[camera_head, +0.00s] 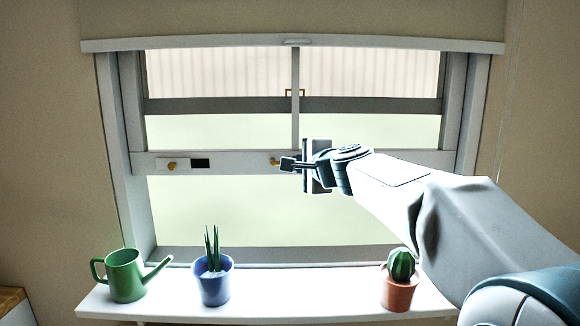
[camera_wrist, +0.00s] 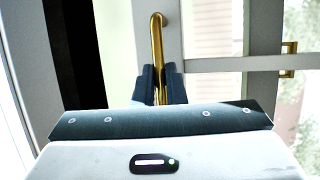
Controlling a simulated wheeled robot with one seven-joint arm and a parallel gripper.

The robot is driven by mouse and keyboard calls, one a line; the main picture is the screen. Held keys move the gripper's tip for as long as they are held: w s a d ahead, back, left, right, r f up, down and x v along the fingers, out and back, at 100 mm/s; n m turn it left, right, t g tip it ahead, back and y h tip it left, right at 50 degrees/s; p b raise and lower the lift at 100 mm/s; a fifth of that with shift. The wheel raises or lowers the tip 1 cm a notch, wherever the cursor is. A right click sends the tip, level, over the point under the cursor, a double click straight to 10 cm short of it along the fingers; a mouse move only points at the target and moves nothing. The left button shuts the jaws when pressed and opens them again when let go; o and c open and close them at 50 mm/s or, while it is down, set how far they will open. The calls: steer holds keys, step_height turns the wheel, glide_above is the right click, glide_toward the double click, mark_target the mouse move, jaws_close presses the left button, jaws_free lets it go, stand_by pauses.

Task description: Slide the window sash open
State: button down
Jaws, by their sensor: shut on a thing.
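The window sash (camera_head: 235,161) shows in the head view as a pale horizontal rail with panes above and below it. A brass handle (camera_wrist: 156,40) rises between my two dark fingers in the wrist view, its upper end curving over. In the head view only a small brass end of this handle (camera_head: 275,161) shows beside my fingertips. My gripper (camera_head: 288,163) reaches in from the right and is shut on the handle; its fingers also show in the wrist view (camera_wrist: 158,84). The rest of the handle is hidden by my fingers.
A white sill (camera_head: 330,306) runs below the window. On it stand a green watering can (camera_head: 126,276), a blue pot with a spiky plant (camera_head: 214,285) and a terracotta cactus pot (camera_head: 399,289). A blind (camera_head: 200,43) hangs across the top.

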steer(key=shift+r, duration=0.1)
steer(key=c, duration=1.5)
jaws_free()
steer(key=v, duration=1.4)
steer(key=shift+b, duration=0.4)
steer(key=s+d+f+n+g+h+p, duration=0.1)
steer(key=s+d+f+n+g+h, duration=0.1)
steer(key=s+f, duration=0.5)
steer(key=s+d+f+n+g+h+p, duration=0.2)
steer(key=s+d+f+n+g, duration=0.3)
steer(key=s+f, duration=0.3)
steer(key=s+d+f+n+g+h+p, duration=0.2)
steer(key=s+f+n, duration=0.4)
steer(key=f, duration=0.7)
steer(key=shift+s+d+f+g+h, duration=0.25)
steer(key=shift+s+d+g+h, duration=0.55)
steer(key=shift+g, duration=0.3)
